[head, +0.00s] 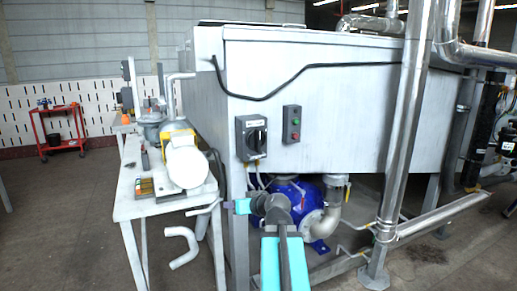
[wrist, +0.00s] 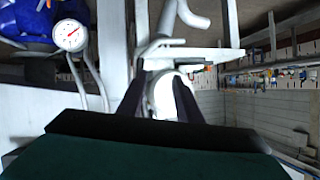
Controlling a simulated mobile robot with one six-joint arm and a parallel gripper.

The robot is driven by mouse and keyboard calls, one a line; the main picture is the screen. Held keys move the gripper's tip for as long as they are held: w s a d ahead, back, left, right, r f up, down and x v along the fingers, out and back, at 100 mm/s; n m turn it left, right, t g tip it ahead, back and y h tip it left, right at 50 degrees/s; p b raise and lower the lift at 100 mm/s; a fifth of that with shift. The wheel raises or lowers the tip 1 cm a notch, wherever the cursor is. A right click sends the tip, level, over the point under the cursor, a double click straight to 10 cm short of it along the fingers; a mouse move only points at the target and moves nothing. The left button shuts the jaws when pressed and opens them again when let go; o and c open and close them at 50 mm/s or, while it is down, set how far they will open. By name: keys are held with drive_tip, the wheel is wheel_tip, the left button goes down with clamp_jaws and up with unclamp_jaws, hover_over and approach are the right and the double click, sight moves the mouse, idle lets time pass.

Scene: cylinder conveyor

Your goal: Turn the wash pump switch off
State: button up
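A dark switch box with a black rotary knob (head: 257,140) is on the front of the big grey tank, near its left corner. The knob's marking is too small to read. I cannot tell which switch is labelled for the wash pump. My gripper (wrist: 160,78) is open and empty in the wrist view, with its two dark fingers apart and pale pipework and table parts behind them. In the head view my arm is low in front of the tank, below the switch box and not touching it. The knob does not show in the wrist view.
A small box with a green and a red button (head: 292,124) is right of the switch. A blue pump (head: 318,222) sits under the tank (head: 345,110). A white table (head: 150,209) with a motor stands at left. A steel pipe (head: 405,130) rises at right.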

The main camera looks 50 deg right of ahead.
drive_tip(key=s+d+r+t+h+b, duration=0.1)
drive_tip(key=s+d+r, duration=0.2)
drive_tip(key=r, duration=0.3)
drive_tip(key=s+d+r+t+h+b, duration=0.1)
drive_tip(key=s+d+r+h, duration=0.1)
drive_tip(key=r, duration=0.5)
drive_tip(key=s+d+r+t+h+b, duration=0.1)
drive_tip(key=s+d+r+h+b, duration=0.1)
drive_tip(key=s+d+r, duration=0.2)
wheel_tip(320, 180, up, 4)
drive_tip(key=s, duration=0.2)
drive_tip(key=shift+s+f+t, duration=0.25)
drive_tip(key=shift+s+t, duration=0.1)
drive_tip(key=shift+t, duration=0.05)
drive_tip(key=shift+w+p, duration=0.15)
drive_tip(key=shift+p, duration=0.15)
drive_tip(key=p, duration=1)
approach(260, 140)
drive_tip(key=shift+w+d+r, duration=0.1)
drive_tip(key=shift+w, duration=0.4)
drive_tip(key=p+x, duration=0.1)
drive_tip(key=p, duration=0.5)
drive_tip(key=shift+w+d+r+p, duration=0.15)
drive_tip(key=shift+w+p, duration=0.2)
drive_tip(key=p, duration=0.3)
drive_tip(key=w+p, duration=0.1)
drive_tip(key=p, duration=0.2)
drive_tip(key=shift+d, duration=0.2)
